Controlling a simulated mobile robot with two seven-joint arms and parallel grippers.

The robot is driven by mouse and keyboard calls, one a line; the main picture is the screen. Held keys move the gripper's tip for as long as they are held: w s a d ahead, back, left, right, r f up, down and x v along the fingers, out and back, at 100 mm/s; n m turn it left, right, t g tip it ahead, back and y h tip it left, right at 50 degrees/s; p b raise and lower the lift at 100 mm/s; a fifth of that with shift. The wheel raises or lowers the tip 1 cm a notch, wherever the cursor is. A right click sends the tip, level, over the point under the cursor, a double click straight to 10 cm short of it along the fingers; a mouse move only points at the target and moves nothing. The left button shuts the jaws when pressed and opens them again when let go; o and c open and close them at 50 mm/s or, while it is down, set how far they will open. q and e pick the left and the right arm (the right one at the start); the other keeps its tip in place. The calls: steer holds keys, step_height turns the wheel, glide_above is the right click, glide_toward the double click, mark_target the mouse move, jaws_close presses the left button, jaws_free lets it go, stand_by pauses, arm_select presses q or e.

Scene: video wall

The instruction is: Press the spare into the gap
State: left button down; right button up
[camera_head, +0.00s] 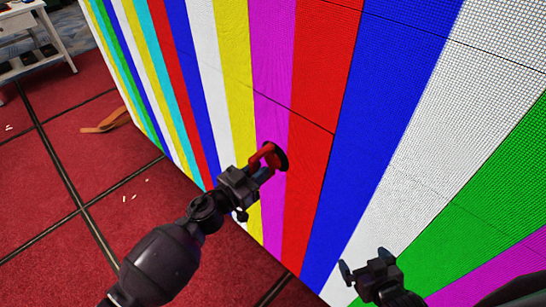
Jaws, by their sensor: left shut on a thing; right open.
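The video wall (312,165) shows wide colour stripes and fills the right side of the view. My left gripper (258,172) is shut on the red handle (267,151) of a tool with a round black cup (281,157). The cup is at the wall's face, over the magenta and red stripes; I cannot tell whether it touches. No separate spare panel and no open gap can be made out; only thin dark seams show around there.
A white table (38,30) stands at the top left. A brown curved object (106,123) lies on the red tiled floor (75,160) near the wall's foot. Small white bits (133,197) are scattered on the floor. The floor left of the wall is mostly clear.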

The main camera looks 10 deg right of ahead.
arm_select(q)
steer(key=p+v, duration=0.1)
steer(key=v, duration=0.2)
steer(key=shift+r, duration=0.15)
stand_by(0.5)
steer(key=shift+a, duration=0.1)
steer(key=c, duration=1.7)
jaws_free()
jaws_close()
